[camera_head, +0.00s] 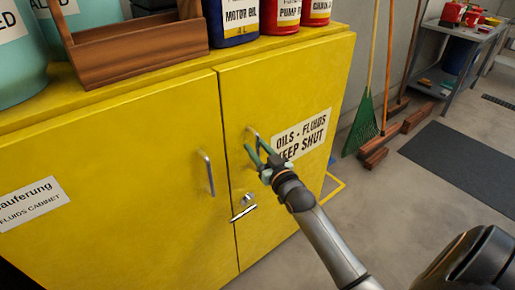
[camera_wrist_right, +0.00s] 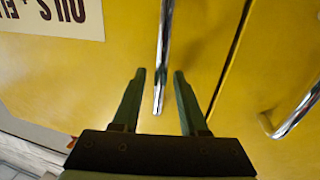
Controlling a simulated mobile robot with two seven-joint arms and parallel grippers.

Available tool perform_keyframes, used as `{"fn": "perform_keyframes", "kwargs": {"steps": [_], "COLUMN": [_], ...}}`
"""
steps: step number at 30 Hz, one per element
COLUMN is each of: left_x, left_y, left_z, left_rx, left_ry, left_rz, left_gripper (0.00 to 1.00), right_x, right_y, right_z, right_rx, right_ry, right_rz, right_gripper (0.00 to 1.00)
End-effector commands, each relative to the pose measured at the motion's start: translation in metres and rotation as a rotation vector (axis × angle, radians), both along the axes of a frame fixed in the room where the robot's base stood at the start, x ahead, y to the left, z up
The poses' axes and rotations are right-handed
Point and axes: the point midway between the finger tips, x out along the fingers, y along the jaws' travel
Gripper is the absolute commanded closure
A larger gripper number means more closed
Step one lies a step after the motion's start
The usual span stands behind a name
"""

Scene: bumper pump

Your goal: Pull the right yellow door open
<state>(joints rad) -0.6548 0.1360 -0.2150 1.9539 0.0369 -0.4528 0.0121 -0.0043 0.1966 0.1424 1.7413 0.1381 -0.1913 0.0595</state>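The right yellow door (camera_head: 288,85) is closed, flush with the left door (camera_head: 120,160). Its chrome bar handle (camera_head: 253,132) is partly hidden by my right gripper (camera_head: 254,145) in the head view. In the right wrist view, the same handle (camera_wrist_right: 164,45) runs down between the two green fingers of the right gripper (camera_wrist_right: 160,73). The fingers are apart, with a gap on each side of the bar. I cannot tell how deep the bar sits between them. My left gripper is not in view.
The left door's handle (camera_head: 208,172) is close by, also in the right wrist view (camera_wrist_right: 295,115). A latch (camera_head: 244,211) sits below the gripper. Bottles and a wooden tray (camera_head: 135,48) stand on top. A green broom (camera_head: 362,125) leans at right; the floor (camera_head: 405,200) is open.

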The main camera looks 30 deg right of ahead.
Motion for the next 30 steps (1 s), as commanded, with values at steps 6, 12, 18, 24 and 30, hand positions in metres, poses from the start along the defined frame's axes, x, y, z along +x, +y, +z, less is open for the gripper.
{"fn": "perform_keyframes", "kwargs": {"steps": [6, 12, 18, 24, 30], "left_x": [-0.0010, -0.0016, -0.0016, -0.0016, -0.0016], "left_y": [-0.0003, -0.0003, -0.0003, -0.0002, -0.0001], "left_z": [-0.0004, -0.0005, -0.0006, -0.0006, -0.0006], "left_rx": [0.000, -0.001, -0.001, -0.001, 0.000], "left_ry": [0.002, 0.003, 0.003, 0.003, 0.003], "left_rz": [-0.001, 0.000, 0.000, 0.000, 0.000], "left_gripper": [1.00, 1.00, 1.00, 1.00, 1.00], "right_x": [-0.0003, -0.0004, -0.0004, -0.0004, -0.0004], "right_y": [-0.0001, -0.0001, -0.0001, 0.0000, 0.0000], "right_z": [0.0000, 0.0000, 0.0000, -0.0001, -0.0002], "right_rx": [0.000, 0.000, 0.000, 0.000, 0.000], "right_ry": [0.000, 0.000, 0.000, 0.000, 0.000], "right_rz": [0.000, 0.000, 0.000, 0.000, 0.000], "right_gripper": [0.83, 1.00, 1.00, 1.00, 1.00]}}
